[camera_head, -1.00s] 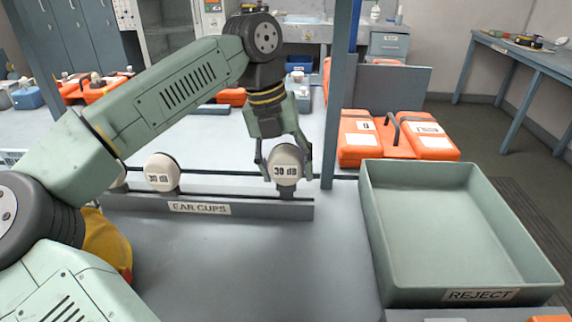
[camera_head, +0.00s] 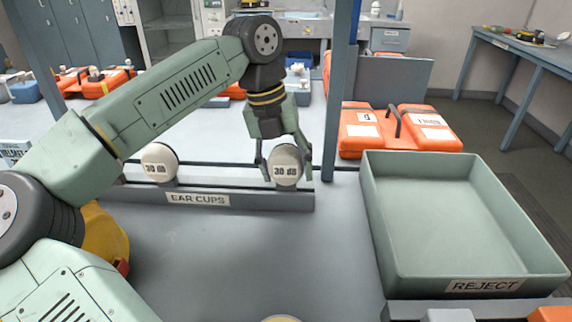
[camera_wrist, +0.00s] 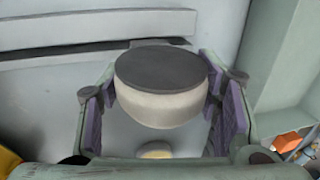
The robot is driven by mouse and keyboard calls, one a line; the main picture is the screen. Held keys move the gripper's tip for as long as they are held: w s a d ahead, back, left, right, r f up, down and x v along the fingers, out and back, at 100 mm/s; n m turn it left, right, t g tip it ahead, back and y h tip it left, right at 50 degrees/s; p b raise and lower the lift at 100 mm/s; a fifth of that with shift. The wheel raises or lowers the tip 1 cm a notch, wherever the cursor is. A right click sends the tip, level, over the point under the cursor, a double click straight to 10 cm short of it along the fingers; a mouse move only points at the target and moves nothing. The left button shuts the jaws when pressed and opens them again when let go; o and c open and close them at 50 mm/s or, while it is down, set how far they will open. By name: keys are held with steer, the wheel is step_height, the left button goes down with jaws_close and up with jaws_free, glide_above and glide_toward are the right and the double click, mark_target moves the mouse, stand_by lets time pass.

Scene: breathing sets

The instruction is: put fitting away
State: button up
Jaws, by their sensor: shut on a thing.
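My gripper (camera_head: 287,172) is shut on a cream round ear cup (camera_head: 286,160) marked "30 dB". The cup is upright at the right end of the rack labelled EAR CUPS (camera_head: 240,201). In the wrist view the held cup (camera_wrist: 160,105), with a dark grey face, sits between the purple pads, and the rack rails (camera_wrist: 80,55) lie apart from it. A second "30 dB" ear cup (camera_head: 159,163) stands on the left part of the rack.
A green open tray labelled REJECT (camera_head: 400,277) stands on the right and looks empty. A blue-grey post (camera_head: 335,110) rises between rack and tray. Orange cases (camera_head: 425,128) lie behind the tray. A cream round thing (camera_head: 281,319) shows at the bottom edge. The grey bench before the rack is largely clear.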

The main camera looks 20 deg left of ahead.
steer(key=shift+f, duration=0.25)
steer(key=o, duration=1.1)
steer(key=shift+o, duration=0.2)
steer(key=v, duration=1.2)
steer(key=shift+r, duration=0.1)
steer(key=shift+s, duration=0.1)
